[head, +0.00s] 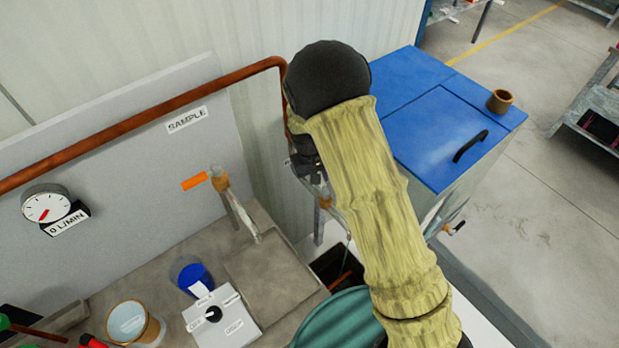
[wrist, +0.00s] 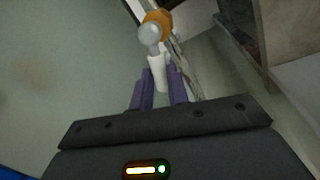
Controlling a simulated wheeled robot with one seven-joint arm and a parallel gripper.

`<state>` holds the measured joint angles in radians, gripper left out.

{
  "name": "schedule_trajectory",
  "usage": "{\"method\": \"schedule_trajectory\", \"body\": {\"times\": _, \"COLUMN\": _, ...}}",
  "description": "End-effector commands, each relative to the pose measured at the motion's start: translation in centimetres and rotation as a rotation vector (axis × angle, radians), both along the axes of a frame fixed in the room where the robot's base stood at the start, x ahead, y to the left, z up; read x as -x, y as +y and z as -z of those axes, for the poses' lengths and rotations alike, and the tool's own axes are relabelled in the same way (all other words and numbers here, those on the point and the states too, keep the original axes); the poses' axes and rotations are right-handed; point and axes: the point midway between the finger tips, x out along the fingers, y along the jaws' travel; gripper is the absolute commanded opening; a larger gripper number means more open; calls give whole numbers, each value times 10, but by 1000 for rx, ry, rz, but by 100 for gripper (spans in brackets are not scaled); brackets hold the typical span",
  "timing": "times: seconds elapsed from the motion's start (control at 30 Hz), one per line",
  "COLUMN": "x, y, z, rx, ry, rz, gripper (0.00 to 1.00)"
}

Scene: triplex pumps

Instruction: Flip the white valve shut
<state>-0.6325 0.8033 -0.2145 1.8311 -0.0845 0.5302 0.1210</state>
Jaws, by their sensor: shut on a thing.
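The white valve handle (wrist: 160,76) shows in the wrist view, pointing down from a grey round hub beside a brass fitting (wrist: 158,19). My gripper (wrist: 160,85) has its two purple fingers on either side of the white handle and is shut on it. In the head view my own arm covers most of my gripper, and I cannot make out the white handle there. A piece of brass and grey pipe shows just below the dark wrist.
A valve with an orange handle (head: 195,181) stands left of my arm, under the SAMPLE sign (head: 187,120). A copper pipe (head: 150,115) runs along the panel. A gauge (head: 46,206), a blue cup (head: 193,276) and a switch box (head: 222,319) are at left. A blue-topped cabinet (head: 440,130) is right.

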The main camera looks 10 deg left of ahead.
Motion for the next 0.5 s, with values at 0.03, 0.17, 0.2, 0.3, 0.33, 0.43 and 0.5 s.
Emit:
{"method": "schedule_trajectory", "body": {"times": 0.03, "x": -2, "y": -3, "z": -1, "rx": 0, "ry": 0, "rz": 47, "gripper": 0}}
{"method": "schedule_trajectory", "body": {"times": 0.17, "x": -4, "y": -9, "z": -1, "rx": 1, "ry": 1, "rz": 172, "gripper": 0}}
{"method": "schedule_trajectory", "body": {"times": 0.2, "x": -5, "y": -11, "z": -1, "rx": 1, "ry": 1, "rz": 209, "gripper": 0}}
{"method": "schedule_trajectory", "body": {"times": 0.3, "x": -6, "y": -15, "z": -1, "rx": 0, "ry": 1, "rz": 304, "gripper": 0}}
{"method": "schedule_trajectory", "body": {"times": 0.33, "x": -6, "y": -16, "z": -1, "rx": 0, "ry": 1, "rz": 333, "gripper": 0}}
{"method": "schedule_trajectory", "body": {"times": 0.43, "x": -7, "y": -20, "z": -1, "rx": 0, "ry": 1, "rz": 428, "gripper": 0}}
{"method": "schedule_trajectory", "body": {"times": 0.5, "x": -7, "y": -23, "z": -1, "rx": 0, "ry": 1, "rz": 495, "gripper": 0}}
